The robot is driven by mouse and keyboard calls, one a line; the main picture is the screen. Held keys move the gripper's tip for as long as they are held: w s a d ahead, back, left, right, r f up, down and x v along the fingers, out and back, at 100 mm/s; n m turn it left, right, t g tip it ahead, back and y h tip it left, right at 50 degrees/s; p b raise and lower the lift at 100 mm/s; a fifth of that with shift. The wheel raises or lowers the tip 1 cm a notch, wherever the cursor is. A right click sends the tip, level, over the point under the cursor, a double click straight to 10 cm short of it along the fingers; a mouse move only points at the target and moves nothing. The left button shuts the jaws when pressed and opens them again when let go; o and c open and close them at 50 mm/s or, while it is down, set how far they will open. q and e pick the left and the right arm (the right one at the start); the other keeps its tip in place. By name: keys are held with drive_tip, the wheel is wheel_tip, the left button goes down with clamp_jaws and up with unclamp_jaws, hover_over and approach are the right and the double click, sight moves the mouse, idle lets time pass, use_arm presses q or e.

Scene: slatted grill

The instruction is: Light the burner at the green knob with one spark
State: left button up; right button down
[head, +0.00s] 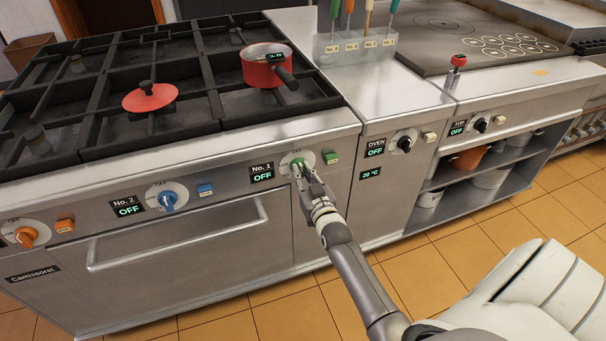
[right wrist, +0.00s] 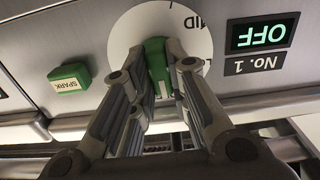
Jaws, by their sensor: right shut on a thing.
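The green knob (head: 298,166) sits on a white dial on the range's front panel. My right gripper (head: 304,176) is at it, and in the right wrist view its fingers (right wrist: 163,75) are shut on the green knob (right wrist: 156,62). The green spark button (head: 330,157) is just right of the dial; in the right wrist view it reads SPARK (right wrist: 69,86) and nothing touches it. The No. 1 display (head: 262,176) reads OFF. My left gripper is not in view.
A red pot (head: 262,62) stands on the grates behind the green knob. A red lid (head: 150,97) lies on the grate to the left. Blue (head: 168,199) and orange (head: 26,237) knobs are further left on the panel. An oven handle bar (head: 180,238) sticks out below.

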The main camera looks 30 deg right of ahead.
drive_tip(key=n+p, duration=0.1)
drive_tip(key=n, duration=0.2)
drive_tip(key=shift+r, duration=0.1)
drive_tip(key=shift+n+p, duration=0.35)
drive_tip(key=shift+n, duration=1.75)
drive_tip(key=c, duration=1.4)
unclamp_jaws()
